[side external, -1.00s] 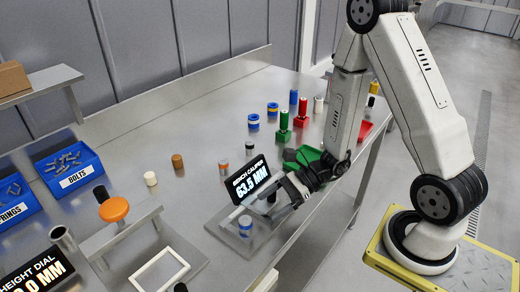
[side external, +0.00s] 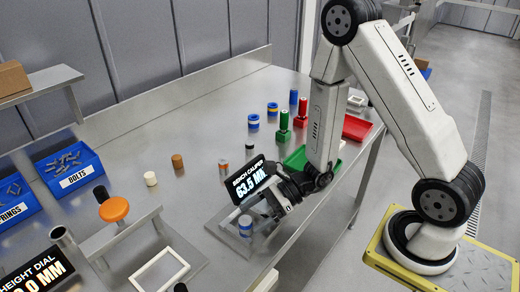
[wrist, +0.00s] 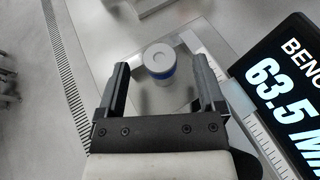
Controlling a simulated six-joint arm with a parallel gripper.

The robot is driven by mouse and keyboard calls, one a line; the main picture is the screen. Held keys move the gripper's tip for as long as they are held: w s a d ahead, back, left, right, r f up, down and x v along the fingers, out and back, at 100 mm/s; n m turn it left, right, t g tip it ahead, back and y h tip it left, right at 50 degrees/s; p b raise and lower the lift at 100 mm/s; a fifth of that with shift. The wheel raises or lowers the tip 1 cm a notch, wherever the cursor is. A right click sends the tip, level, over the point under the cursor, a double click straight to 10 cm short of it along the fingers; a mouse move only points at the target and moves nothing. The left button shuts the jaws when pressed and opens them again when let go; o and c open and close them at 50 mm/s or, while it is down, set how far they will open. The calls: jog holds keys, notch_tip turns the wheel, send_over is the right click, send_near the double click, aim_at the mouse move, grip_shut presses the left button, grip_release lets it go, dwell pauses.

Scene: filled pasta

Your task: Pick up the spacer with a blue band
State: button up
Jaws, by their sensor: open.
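The spacer with a blue band (side external: 245,225) is a short pale grey cylinder standing upright on the metal plate of the bench caliper (side external: 228,232). In the wrist view the spacer (wrist: 159,60) shows its round top, with the blue band below it. My gripper (side external: 266,212) is open and empty, just right of the spacer in the side view. In the wrist view my gripper's fingertips (wrist: 160,72) lie either side of the spacer, with gaps on both sides. I cannot tell whether the fingers are down at its height.
The caliper's display (side external: 247,180), reading 63.5, stands close behind my gripper. A green tray (side external: 300,157) and a red tray (side external: 356,127) lie farther right. Several small cylinders stand behind, including a blue-banded one (side external: 253,122). The bench's front edge is near.

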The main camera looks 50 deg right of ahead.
jog(key=shift+x, duration=0.85)
grip_shut()
